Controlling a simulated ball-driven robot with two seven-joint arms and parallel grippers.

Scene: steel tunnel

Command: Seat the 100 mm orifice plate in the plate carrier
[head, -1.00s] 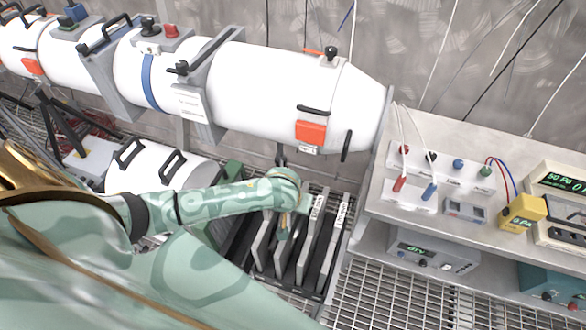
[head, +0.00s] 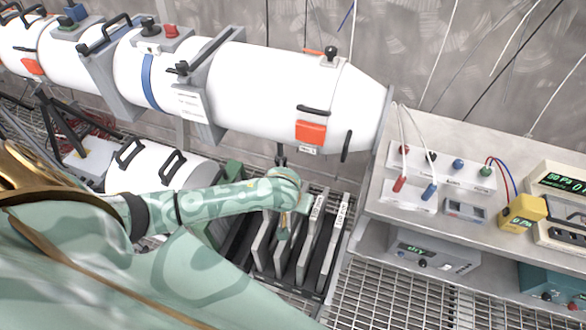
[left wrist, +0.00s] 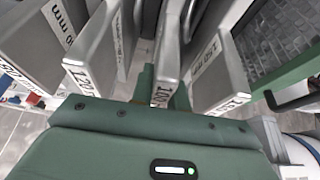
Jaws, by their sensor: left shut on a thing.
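My left gripper (head: 286,207) reaches down to the rack of upright grey plates. In the left wrist view its green fingers (left wrist: 162,88) are shut on the upper edge of the plate labelled 100 (left wrist: 168,60). This plate stands upright between its neighbours, low in the rack; its lower part is hidden. A plate labelled 120 (left wrist: 88,60) is on its left and another labelled plate (left wrist: 216,72) on its right. A grey frame (head: 203,75) with a white label crosses the white pipe; I cannot tell whether it is the plate carrier. My right gripper is not in view.
The rack (head: 312,292) stands on the grating beside a steel bench (head: 470,160) with meters and cables. The white pipe (head: 262,85) with black handles runs above and behind it. A white cylinder (head: 150,170) lies left of the rack.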

